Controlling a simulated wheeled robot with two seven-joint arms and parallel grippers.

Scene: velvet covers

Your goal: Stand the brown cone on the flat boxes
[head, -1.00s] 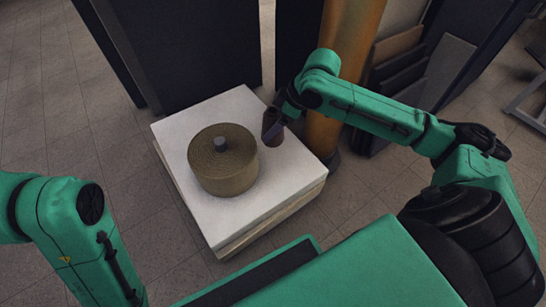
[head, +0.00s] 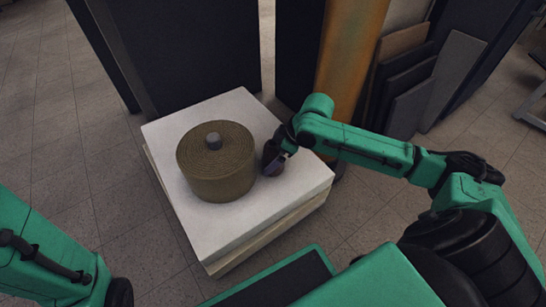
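The brown cone (head: 270,154) is a small dark brown piece at my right gripper (head: 281,158), just right of a big tan coil. The gripper's fingers and wrist partly cover it. The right gripper appears shut on the cone. The flat boxes (head: 243,224) seem to be the low stack with a broad white top and pale sides. The cone is over the right part of this top; whether its base touches the surface I cannot tell. Only part of my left arm shows at lower left, and its gripper is out of view.
The ribbed tan coil (head: 222,181) with a grey core fills the middle of the white top, close to the cone. An orange-brown column (head: 347,58) stands behind my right arm. Dark panels (head: 190,45) stand behind the stack. Tiled floor is clear at left.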

